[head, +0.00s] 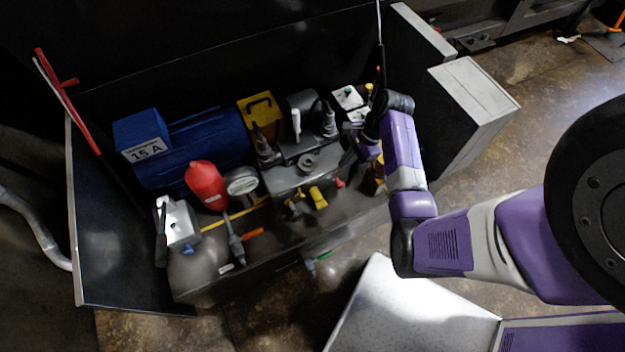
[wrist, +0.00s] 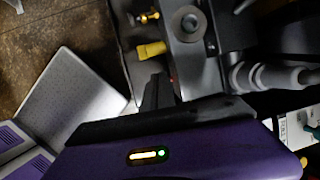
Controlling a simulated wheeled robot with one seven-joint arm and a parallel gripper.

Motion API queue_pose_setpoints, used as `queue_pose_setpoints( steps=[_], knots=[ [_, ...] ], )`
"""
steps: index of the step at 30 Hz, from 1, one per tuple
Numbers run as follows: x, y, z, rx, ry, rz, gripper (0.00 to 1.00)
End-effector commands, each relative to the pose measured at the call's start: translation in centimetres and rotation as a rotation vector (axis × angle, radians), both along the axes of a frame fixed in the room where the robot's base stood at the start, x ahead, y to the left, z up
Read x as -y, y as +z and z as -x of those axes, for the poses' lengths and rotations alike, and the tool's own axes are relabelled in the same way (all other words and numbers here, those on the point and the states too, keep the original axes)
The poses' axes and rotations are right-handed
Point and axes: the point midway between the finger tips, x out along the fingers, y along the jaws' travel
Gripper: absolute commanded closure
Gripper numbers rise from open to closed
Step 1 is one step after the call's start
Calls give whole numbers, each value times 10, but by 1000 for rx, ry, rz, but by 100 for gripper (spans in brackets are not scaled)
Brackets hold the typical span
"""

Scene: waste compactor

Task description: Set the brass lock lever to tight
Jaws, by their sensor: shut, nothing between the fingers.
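A small brass-coloured fitting (head: 297,205), which looks like the brass lock lever, sits on the front of the grey machine block; it also shows at the top of the wrist view (wrist: 148,17). I cannot read its setting. A yellow handle (head: 318,197) is just right of it and shows in the wrist view too (wrist: 151,50). My gripper (head: 352,158) is at the right end of the grey block, apart from both. In the wrist view its dark fingers (wrist: 158,92) are together and empty, close to the block's side.
A blue motor (head: 210,145), a red bottle (head: 206,183) and a round gauge (head: 241,181) stand left of the block. Dark grey hoses and fittings rise from the block (head: 290,178). Open floor lies in front.

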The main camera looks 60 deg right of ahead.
Motion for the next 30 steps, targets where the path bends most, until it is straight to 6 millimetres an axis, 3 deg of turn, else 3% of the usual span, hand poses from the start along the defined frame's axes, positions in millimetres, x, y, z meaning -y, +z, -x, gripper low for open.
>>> queue_pose_setpoints(
  steps=[3, 8, 24, 30],
  knots=[
    [-25, 7, -6, 26, -18, -120, 100],
    [-36, 4, -6, 14, -33, -162, 100],
    [-70, -80, -36, 13, -30, -157, 100],
    [-90, -86, -53, 14, -29, -154, 100]
  ],
)
